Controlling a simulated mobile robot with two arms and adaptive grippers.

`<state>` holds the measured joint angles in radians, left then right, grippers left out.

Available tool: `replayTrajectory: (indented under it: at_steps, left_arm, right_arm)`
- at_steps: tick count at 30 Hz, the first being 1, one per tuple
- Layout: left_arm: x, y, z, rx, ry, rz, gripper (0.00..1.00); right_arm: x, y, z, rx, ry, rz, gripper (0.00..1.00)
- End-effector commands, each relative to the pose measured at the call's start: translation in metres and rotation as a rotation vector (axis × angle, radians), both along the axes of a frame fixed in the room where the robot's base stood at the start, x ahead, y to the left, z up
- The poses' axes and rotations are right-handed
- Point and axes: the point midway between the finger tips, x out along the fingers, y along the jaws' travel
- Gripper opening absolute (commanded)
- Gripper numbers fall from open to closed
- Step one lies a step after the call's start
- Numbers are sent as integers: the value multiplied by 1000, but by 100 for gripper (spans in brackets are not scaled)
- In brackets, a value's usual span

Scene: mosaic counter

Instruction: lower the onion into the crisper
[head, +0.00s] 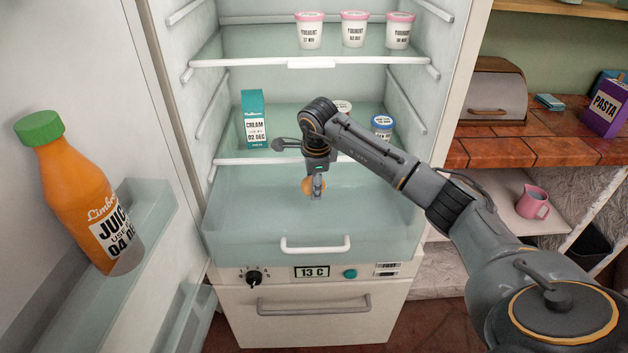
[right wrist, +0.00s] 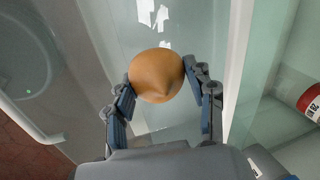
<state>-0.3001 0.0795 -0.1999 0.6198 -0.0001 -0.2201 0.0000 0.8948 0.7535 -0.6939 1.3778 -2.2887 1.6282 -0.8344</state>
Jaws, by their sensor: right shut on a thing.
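The onion (head: 307,187) is orange-brown and sits between the fingers of my right gripper (head: 317,188), which is shut on it. In the right wrist view the onion (right wrist: 156,75) is pinched by both fingertips of the gripper (right wrist: 157,82). The crisper (head: 250,225) is the pale translucent drawer with a white handle at the bottom of the open fridge. In the head view the onion shows over the crisper; its exact height above the bottom is hard to tell. My left gripper is not in view.
A shelf just above the crisper holds a cream carton (head: 254,120) and a blue-lidded jar (head: 381,126). Yoghurt pots (head: 353,30) stand on a higher shelf. The fridge door at left holds a juice bottle (head: 80,190). The crisper's visible inside looks clear.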

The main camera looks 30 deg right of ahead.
Motion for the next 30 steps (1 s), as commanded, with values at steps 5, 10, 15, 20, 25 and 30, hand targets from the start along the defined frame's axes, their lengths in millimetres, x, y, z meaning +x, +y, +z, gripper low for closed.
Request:
replayTrajectory:
  at_steps: [5, 10, 15, 20, 25, 30]
  left_arm:
    - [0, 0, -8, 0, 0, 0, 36]
    - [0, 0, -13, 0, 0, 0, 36]
    - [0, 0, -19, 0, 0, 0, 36]
    - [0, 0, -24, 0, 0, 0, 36]
    - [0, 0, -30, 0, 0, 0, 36]
    - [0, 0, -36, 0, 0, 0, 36]
  right_arm:
    - [0, 0, -11, 0, 1, 0, 20]
    - [0, 0, -19, 0, 1, 0, 20]
    - [0, 0, -28, 0, 0, 0, 20]
    - [0, 0, -36, 0, 0, -1, 20]
    - [0, 0, -45, 0, 1, 0, 20]
    - [0, 0, -53, 0, 1, -1, 20]
